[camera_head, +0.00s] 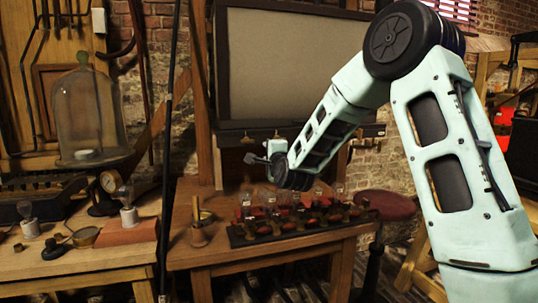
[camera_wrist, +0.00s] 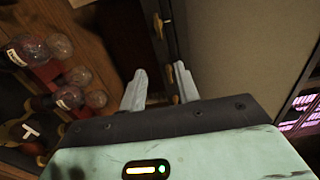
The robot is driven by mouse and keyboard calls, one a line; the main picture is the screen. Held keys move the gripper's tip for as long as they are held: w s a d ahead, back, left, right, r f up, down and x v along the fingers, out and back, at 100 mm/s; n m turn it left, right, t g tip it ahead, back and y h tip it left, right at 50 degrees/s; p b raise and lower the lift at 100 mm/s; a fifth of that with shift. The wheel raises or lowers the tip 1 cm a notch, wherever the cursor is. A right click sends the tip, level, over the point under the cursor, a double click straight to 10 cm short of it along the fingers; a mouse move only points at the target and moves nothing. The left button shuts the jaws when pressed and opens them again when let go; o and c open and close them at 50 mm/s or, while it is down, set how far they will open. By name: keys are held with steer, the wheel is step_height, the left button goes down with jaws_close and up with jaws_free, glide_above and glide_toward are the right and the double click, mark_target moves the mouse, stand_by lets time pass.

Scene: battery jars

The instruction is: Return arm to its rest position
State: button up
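My gripper (camera_head: 257,158) is in the air above the back of the middle wooden table (camera_head: 205,250), in front of the dark ledge under a framed grey board. In the wrist view its two pale fingers (camera_wrist: 160,88) stand apart with nothing between them, so it is open and empty. My pale green arm reaches in from the right and bends down to the gripper. The battery jars (camera_head: 290,215) stand in a dark rack on the table, below and right of the gripper. Several glass jar tops (camera_wrist: 60,75) also show at the left of the wrist view.
The framed board (camera_head: 285,65) and its ledge (camera_head: 240,135) are close behind the gripper. A brass-coloured cup (camera_head: 198,235) with a rod stands left of the rack. A glass bell jar (camera_head: 85,110) and instruments occupy the left bench. A red stool (camera_head: 385,205) stands right of the table.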

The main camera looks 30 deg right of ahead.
steer(key=shift+a, duration=0.1)
steer(key=s+a+f+n+g+y+p, duration=0.1)
steer(key=s+a+n+g+y, duration=0.15)
steer(key=a, duration=0.45)
steer(key=s+a+f+n+g+y, duration=0.1)
steer(key=s+a+f+n+y, duration=0.1)
steer(key=s+a+n, duration=0.3)
steer(key=a+f+n+g+y+p, duration=0.1)
steer(key=a+n+g+y, duration=0.15)
steer(key=a, duration=0.55)
steer(key=s+a+f+n+g+y+p, duration=0.1)
steer(key=s+a+f+n+g, duration=0.1)
steer(key=s+a+n, duration=0.4)
steer(key=s+a+f+n+g+p, duration=0.1)
steer(key=s+a+n+g, duration=0.25)
steer(key=s, duration=0.55)
steer(key=s+f+n+g+h+p, duration=0.1)
steer(key=s+n+g, duration=0.5)
steer(key=s, duration=1.6)
steer(key=n+h, duration=0.1)
steer(key=n, duration=0.2)
steer(key=shift+s+d+f+h, duration=0.15)
steer(key=shift+d+f+h, duration=0.05)
steer(key=shift+d+h, duration=0.2)
